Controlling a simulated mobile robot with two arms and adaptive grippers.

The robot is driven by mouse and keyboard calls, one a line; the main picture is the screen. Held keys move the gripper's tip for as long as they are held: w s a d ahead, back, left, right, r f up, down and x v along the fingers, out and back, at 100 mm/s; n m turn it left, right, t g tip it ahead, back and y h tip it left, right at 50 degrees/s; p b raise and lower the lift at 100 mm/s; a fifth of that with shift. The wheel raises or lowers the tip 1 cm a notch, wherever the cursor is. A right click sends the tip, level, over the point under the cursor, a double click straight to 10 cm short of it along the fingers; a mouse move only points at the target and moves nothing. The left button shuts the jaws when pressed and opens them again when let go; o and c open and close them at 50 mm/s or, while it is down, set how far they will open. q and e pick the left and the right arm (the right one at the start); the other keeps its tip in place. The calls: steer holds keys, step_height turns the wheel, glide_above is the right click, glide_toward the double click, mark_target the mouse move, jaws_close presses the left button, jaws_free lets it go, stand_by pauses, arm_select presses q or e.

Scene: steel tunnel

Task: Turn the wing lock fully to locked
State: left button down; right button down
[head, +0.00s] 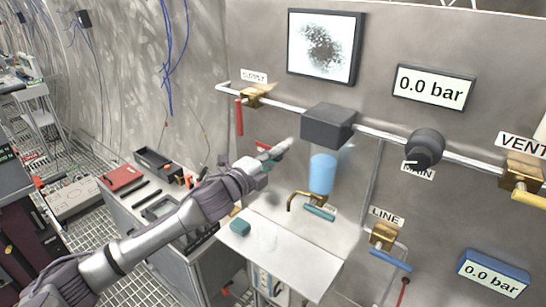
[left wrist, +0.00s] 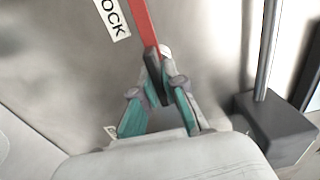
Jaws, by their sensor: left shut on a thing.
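The wing lock shows in the left wrist view as a red bar (left wrist: 142,22) with a dark lower end, beside a white label (left wrist: 112,18) on which "OCK" can be read. My left gripper (left wrist: 157,78) is shut on the dark lower end of the bar, its teal fingers on either side. In the head view my left gripper (head: 268,164) is at the grey wall, left of the blue cylinder, and a small red part of the wing lock (head: 263,146) shows above it. The rest of the lock is hidden there. My right gripper is not in view.
A blue cylinder (head: 322,173) hangs under a dark grey box (head: 328,126) on the pipe, right of my gripper. A brass tap (head: 301,200) and a white shelf (head: 290,262) are below. A red-handled SUPPLY valve (head: 252,97) is above. Both displays read 0.0 bar.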

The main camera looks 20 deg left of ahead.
arm_select(q)
steer(key=c, duration=1.2)
jaws_free()
steer(key=shift+c, duration=0.2)
steer(key=v, duration=1.2)
